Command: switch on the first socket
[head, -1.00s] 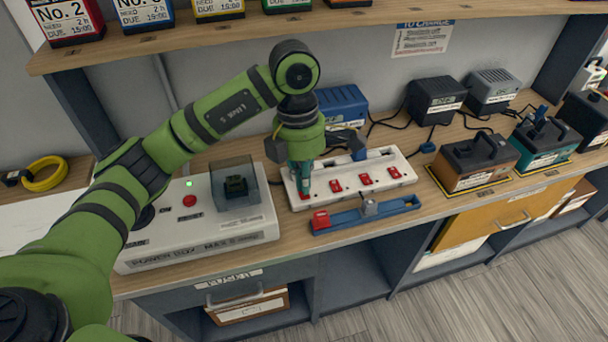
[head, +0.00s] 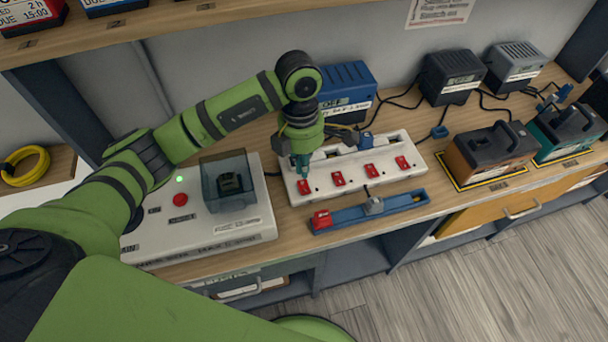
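The white power strip (head: 352,185) lies on the bench with a row of red switches. The leftmost switch (head: 304,187) is directly below my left gripper (head: 302,176). The gripper points down with its teal fingertips together, holding nothing visible. The tips are at or just above that switch; I cannot tell whether they touch it, or which way the switch is tipped. Other red switches (head: 338,179) sit to the right. A blue plug (head: 366,141) is at the strip's back edge. The strip's back left part is hidden behind the gripper. My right gripper is not in view.
A white box (head: 190,232) with a red button, green light and clear cover stands left. A blue bar (head: 350,213) with a red end lies in front of the strip. A blue charger (head: 345,88) is behind; dark chargers and battery packs (head: 493,150) stand right.

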